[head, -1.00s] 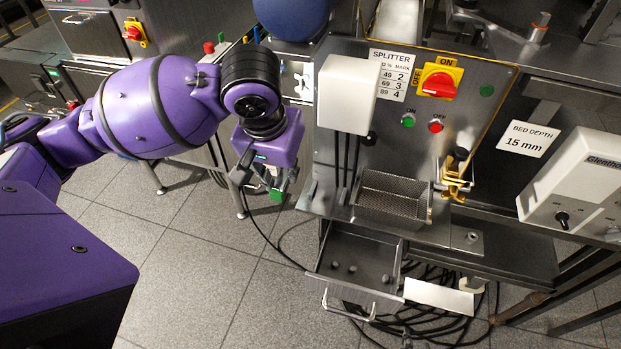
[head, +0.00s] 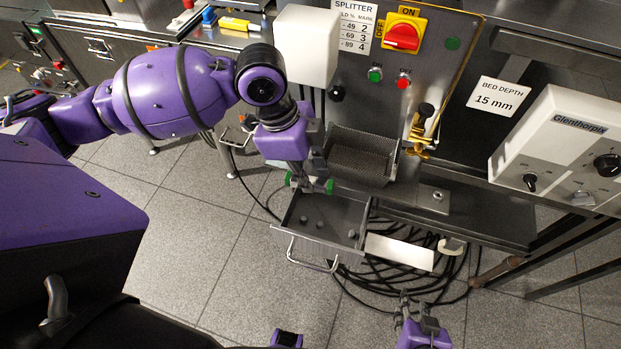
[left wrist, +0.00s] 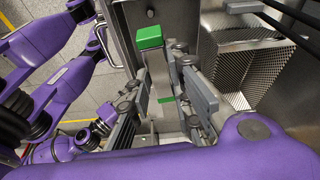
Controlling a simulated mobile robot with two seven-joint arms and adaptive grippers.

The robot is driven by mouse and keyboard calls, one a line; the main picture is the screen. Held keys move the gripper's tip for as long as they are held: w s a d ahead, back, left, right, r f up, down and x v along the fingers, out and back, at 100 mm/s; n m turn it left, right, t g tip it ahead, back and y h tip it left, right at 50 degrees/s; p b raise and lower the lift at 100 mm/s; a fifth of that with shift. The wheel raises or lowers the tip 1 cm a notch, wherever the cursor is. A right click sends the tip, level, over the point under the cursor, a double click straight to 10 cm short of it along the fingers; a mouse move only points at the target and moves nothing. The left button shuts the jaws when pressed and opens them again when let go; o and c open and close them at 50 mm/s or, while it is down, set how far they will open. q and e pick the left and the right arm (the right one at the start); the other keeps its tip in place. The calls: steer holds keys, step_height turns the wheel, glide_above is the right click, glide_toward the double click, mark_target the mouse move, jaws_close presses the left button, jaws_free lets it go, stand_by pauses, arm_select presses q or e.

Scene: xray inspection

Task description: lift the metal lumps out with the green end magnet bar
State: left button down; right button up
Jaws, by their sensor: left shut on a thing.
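My left gripper (head: 308,184) is shut on the magnet bar. The bar has a green end (head: 329,186) and another green part (head: 290,179) on the other side of the fingers. In the left wrist view the silver bar (left wrist: 158,72) lies between the fingers, with a green block (left wrist: 150,37) at its far end. The gripper is over the back of the open metal drawer (head: 312,248). Small grey metal lumps (head: 321,223) show on the drawer floor, apart from the bar. My right gripper (head: 408,298) is low at the bottom of the head view; its opening is unclear.
A perforated metal basket (head: 358,157) stands just behind and right of the drawer. The splitter panel (head: 405,115) with a red switch rises behind it. A white plate (head: 400,252) sits right of the drawer, above black cables. The tiled floor at left is open.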

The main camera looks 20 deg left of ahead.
arm_select(q)
steer(key=shift+s+d+f+m+g, duration=0.2)
steer(key=shift+d+f+m+g, duration=0.15)
steer(key=shift+m, duration=0.75)
steer(key=shift+s+f+m, duration=0.1)
steer(key=shift+f+m, duration=0.05)
steer(key=shift+m, duration=0.15)
arm_select(e)
steer(key=shift+d, duration=0.1)
arm_select(q)
steer(key=shift+f, duration=0.1)
arm_select(e)
steer(key=shift+d, duration=0.1)
